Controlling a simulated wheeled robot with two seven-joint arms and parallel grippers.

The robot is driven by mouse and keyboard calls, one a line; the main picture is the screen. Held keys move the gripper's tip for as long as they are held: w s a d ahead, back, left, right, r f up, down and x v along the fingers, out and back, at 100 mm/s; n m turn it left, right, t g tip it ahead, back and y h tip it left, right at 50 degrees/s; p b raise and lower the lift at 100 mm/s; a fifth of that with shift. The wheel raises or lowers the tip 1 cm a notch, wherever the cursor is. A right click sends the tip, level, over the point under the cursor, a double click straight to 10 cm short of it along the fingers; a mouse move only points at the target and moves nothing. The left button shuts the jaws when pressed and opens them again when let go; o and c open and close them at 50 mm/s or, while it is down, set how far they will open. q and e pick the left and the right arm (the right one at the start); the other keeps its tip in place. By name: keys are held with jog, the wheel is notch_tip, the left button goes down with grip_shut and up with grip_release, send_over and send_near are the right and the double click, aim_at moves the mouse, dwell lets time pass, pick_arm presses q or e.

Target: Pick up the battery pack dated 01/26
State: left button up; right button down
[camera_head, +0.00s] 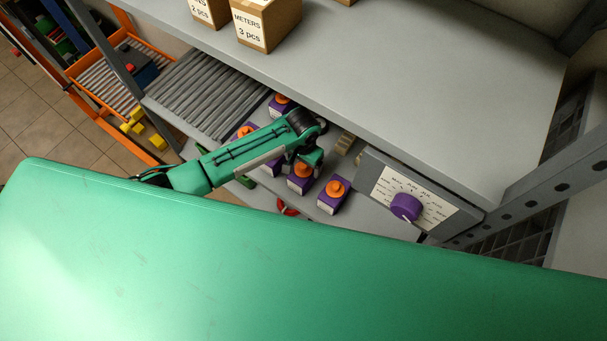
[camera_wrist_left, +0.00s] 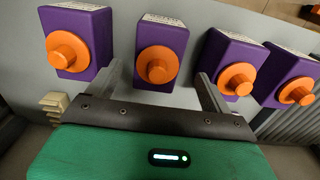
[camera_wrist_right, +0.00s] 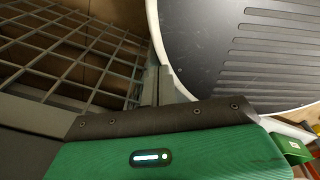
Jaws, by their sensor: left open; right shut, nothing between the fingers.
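Several purple battery packs with orange knobs stand in a row on the grey shelf. In the head view the nearest is the right pack (camera_head: 328,206), with another pack (camera_head: 297,187) beside it, partly behind my left gripper (camera_head: 308,162). In the left wrist view my left gripper (camera_wrist_left: 158,82) is open, its fingers pointing at the row. The second pack from the left (camera_wrist_left: 178,38) lies ahead between the fingers, and I see no contact. White date labels show on the packs' tops, but they are too small to read. My right gripper (camera_wrist_right: 157,86) is shut and empty, away from the packs.
A control box with a purple dial (camera_head: 405,207) stands right of the packs. A grey ribbed panel (camera_head: 205,95) lies left of them. The upper shelf (camera_head: 400,85) overhangs the back, carrying cardboard boxes (camera_head: 268,25). In the right wrist view there is a wire grid (camera_wrist_right: 70,50).

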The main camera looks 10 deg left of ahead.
aim_at(304, 171)
pick_arm(q)
jog(key=shift+s+d+f+p, duration=0.1)
jog(key=shift+f+p, duration=0.3)
jog(key=shift+f, duration=2.2)
jog(key=shift+r, duration=0.1)
jog(key=c, duration=1.6)
